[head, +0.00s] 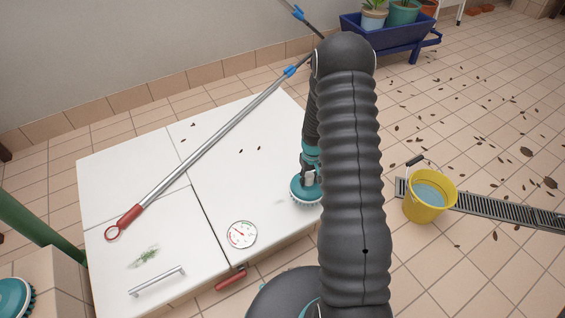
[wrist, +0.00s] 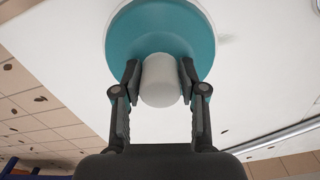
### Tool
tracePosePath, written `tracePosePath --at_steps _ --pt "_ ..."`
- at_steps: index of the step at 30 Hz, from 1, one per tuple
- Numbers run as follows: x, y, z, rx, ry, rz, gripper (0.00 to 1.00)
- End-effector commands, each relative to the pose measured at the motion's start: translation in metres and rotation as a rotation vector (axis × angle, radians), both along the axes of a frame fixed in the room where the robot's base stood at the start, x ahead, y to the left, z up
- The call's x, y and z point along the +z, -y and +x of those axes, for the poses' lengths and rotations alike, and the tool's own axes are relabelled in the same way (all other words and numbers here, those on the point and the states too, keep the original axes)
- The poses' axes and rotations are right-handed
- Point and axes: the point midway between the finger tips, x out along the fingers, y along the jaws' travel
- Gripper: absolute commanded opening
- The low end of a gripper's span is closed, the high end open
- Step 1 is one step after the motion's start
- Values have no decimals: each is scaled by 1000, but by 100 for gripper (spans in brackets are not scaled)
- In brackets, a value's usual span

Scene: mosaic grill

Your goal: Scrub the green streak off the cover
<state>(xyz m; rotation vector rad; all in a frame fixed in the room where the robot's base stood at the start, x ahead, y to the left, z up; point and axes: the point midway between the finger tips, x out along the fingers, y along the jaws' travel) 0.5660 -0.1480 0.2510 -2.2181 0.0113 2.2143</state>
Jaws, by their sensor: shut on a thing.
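The white cover (head: 200,245) lies low at the left in the head view, with seams dividing it into panels. The green streak (head: 146,257) is on its front-left panel, just above a metal bar handle (head: 157,281). My gripper (head: 309,172) is shut on the pale knob of a round teal scrub brush (head: 304,190), over the cover's right part. In the wrist view my gripper (wrist: 160,80) grips the knob (wrist: 160,85) from both sides, with the teal brush (wrist: 150,35) beyond. I cannot tell whether its bristles touch the cover. My arm hides the cover's right edge.
A round dial (head: 242,235) sits near the front edge. Another teal brush (head: 14,298) is at lower left. A yellow bucket (head: 425,204) stands right, beside a floor drain (head: 500,208).

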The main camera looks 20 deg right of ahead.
Motion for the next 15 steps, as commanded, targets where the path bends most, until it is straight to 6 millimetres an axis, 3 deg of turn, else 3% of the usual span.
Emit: tracePosePath --at_steps 6,15 --pt "24 -2 1 4 2 -1 4" --pt "44 -6 2 10 1 0 4"
